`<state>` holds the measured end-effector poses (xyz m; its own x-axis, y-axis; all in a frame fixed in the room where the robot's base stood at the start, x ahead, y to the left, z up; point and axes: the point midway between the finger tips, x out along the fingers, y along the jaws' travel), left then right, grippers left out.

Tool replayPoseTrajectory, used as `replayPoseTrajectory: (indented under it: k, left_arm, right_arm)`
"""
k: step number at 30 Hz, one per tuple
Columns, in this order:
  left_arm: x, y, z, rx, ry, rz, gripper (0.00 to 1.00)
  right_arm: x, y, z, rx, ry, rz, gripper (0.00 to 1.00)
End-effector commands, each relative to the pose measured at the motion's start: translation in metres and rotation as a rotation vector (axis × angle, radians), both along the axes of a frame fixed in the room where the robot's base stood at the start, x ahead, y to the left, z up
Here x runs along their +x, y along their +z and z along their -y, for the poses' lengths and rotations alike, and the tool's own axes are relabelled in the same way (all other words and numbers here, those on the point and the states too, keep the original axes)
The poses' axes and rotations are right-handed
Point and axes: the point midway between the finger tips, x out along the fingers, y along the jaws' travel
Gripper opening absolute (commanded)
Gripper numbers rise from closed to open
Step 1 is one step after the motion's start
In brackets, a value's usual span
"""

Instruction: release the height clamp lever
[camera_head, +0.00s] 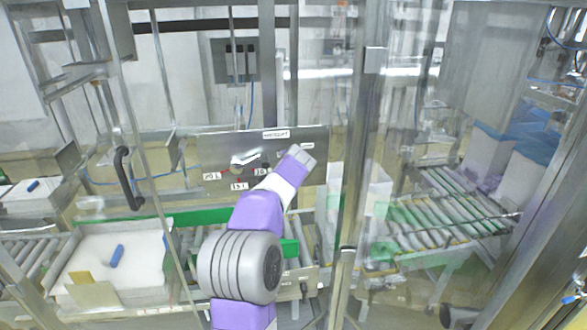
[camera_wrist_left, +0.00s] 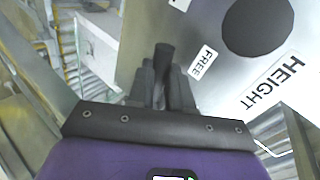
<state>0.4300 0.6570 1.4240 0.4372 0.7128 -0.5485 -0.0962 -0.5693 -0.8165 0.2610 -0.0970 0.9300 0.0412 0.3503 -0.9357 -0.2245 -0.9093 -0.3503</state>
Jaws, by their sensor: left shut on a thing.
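The dark height clamp lever (camera_wrist_left: 164,57) stands up between the dark fingers of my left gripper (camera_wrist_left: 163,88) in the left wrist view. The gripper is shut on it. The lever is at the grey panel (camera_wrist_left: 225,75), beside a label reading FREE (camera_wrist_left: 202,62) and a larger label reading HEIGHT (camera_wrist_left: 274,82). A dark round disc (camera_wrist_left: 257,25) is on the panel nearby. In the head view my purple left arm reaches up to the right part of the panel (camera_head: 222,147). The lever is hidden there. My right gripper is in neither view.
A metal frame post (camera_head: 363,130) stands right of my arm. A door-like frame with a black handle (camera_head: 127,178) is at left. A white-topped box (camera_head: 135,255) with a blue item (camera_head: 117,256) sits at lower left. Roller conveyors (camera_head: 455,205) run at right.

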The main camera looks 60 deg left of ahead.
Motion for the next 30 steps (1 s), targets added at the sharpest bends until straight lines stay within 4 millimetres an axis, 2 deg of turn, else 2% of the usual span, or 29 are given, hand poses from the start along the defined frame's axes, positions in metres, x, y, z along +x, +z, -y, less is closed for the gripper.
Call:
replayPoseTrajectory:
  k: [1, 5, 6, 16, 30]
  left_arm:
    - [-0.001, 0.001, -0.001, 0.003, 0.001, -0.003, 0.24]
    - [-0.001, 0.001, -0.001, 0.003, 0.001, -0.002, 0.44]
    - [-0.001, 0.001, -0.001, 0.002, 0.001, -0.001, 0.45]
    - [-0.002, 0.003, 0.004, 0.001, -0.001, 0.001, 0.45]
    - [-0.031, 0.038, 0.05, 0.001, -0.001, 0.0, 0.45]
  right_arm:
    - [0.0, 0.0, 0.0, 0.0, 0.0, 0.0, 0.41]
    - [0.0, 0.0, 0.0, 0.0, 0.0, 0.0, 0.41]
    - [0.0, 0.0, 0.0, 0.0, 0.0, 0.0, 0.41]
    - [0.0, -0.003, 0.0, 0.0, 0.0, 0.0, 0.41]
    - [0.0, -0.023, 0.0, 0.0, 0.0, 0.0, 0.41]
